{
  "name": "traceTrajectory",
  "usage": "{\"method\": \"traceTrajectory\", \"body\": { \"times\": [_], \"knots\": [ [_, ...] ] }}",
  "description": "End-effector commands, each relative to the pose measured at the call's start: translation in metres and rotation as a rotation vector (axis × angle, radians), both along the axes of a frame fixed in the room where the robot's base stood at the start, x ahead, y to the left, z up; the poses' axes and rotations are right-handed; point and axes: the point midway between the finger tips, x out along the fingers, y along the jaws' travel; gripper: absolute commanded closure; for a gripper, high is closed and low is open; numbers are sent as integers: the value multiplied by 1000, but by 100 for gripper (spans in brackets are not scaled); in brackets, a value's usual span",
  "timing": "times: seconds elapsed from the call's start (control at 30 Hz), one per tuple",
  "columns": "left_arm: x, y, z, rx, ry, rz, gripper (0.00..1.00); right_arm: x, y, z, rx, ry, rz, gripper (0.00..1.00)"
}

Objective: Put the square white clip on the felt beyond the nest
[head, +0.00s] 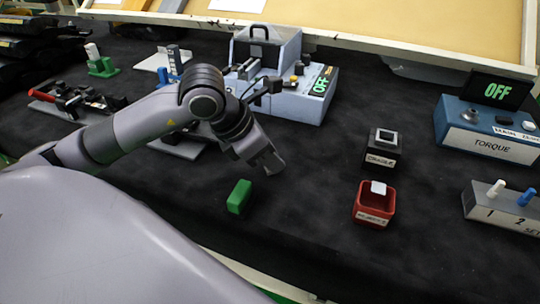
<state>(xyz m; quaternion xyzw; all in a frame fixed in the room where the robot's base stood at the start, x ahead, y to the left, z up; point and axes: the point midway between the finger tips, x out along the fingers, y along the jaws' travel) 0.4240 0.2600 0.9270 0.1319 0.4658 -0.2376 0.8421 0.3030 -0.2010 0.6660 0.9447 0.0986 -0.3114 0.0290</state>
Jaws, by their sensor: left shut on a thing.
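My left gripper (270,165) reaches in from the left and points down over the black felt (305,190). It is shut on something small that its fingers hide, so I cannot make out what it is. A black block (382,160), with a label that seems to read CRADLE, has a pale square frame (386,136) on top. I cannot tell for sure which fixture is the nest. My right gripper is not in view.
A green block (239,196) stands just left of and below my left gripper. A blue-grey machine (297,97) with an OFF display stands behind. Felt between gripper and red box is clear.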

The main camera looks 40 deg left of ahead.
Motion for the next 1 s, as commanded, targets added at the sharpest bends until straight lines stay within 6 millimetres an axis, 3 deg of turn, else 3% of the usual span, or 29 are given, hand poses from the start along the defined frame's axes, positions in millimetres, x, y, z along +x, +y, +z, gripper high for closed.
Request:
{"method": "traceTrajectory", "body": {
  "times": [0.3,0.33,0.4,0.77,1.0],
  "knots": [
    [0,0,-5,0,0,0,100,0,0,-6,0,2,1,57],
    [0,0,-3,0,0,0,71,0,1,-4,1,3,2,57],
    [0,0,-2,0,0,0,55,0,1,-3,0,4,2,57],
    [0,0,1,0,0,0,55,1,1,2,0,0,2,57],
    [-17,12,34,4,-5,1,55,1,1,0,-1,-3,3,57]
  ]
}}
